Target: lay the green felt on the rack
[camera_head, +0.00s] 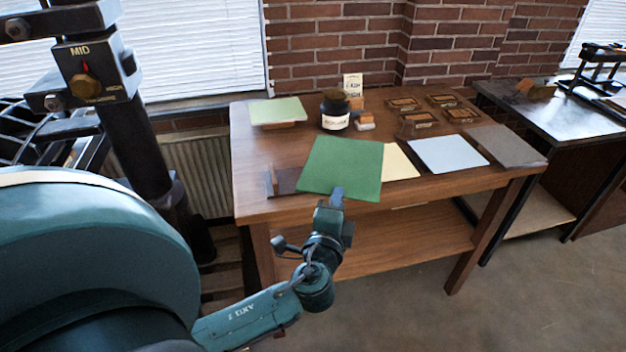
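The green felt (345,163) is a flat dark green sheet over the front left of the wooden table, covering part of a dark brown piece (284,181). It looks larger than the neighbouring sheets. My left gripper (337,192) is at the near edge of the felt and appears shut on it; the fingers below the sheet are hidden. I cannot tell surely which thing is the rack: a black barred frame (603,60) stands on the right bench. My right gripper is not in view.
The wooden table (255,208) also holds a pale green sheet (278,110), a dark jar (335,112), several small blocks, and cream (400,162), light blue (447,153) and grey-brown (506,146) sheets. A press column (140,130) stands left. A dark bench (515,103) stands right.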

